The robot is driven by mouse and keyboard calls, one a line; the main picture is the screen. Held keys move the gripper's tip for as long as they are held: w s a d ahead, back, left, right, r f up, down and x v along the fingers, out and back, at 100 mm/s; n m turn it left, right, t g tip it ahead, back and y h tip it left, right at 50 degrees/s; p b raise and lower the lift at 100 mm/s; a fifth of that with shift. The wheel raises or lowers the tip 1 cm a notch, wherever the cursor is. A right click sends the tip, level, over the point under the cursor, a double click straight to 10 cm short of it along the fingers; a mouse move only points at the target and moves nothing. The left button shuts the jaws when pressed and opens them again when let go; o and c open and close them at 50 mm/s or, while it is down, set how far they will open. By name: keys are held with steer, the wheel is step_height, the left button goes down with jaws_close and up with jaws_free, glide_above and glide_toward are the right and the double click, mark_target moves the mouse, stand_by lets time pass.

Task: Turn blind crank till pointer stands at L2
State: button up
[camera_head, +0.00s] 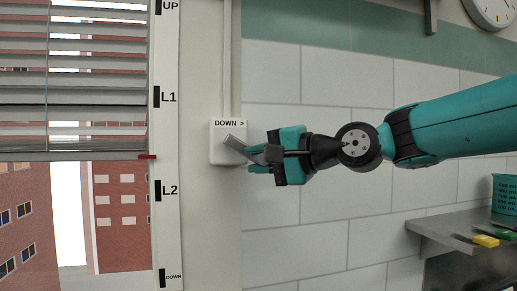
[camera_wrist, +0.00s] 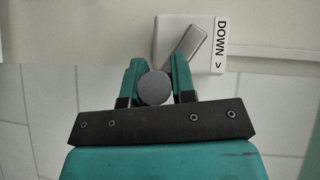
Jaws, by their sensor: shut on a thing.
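The blind (camera_head: 75,80) hangs over the window, its bottom rail level with a red pointer (camera_head: 147,157). The pointer stands between the L1 mark (camera_head: 158,97) and the L2 mark (camera_head: 158,190), below L1 and above L2. The crank's white box (camera_head: 217,158) is on the wall and carries a "DOWN >" label; it also shows in the wrist view (camera_wrist: 165,35). The grey crank arm (camera_head: 235,143) slants across the box. My gripper (camera_head: 262,155) is shut on the crank's round grey knob (camera_wrist: 154,88), which sits between the teal fingers in the wrist view.
A shelf (camera_head: 440,232) with a teal basket (camera_head: 506,195) and small coloured items is at the lower right. A clock (camera_head: 492,10) hangs at the upper right. The tiled wall around the crank box is clear.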

steer(key=shift+s+a+f+b, duration=0.2)
steer(key=shift+a+f+b, duration=0.45)
steer(key=shift+a+f, duration=0.3)
steer(key=shift+s+a+f, duration=0.2)
steer(key=shift+a, duration=0.35)
steer(key=shift+s+a+f, duration=0.15)
steer(key=shift+a+f, duration=0.05)
steer(key=shift+a, duration=0.35)
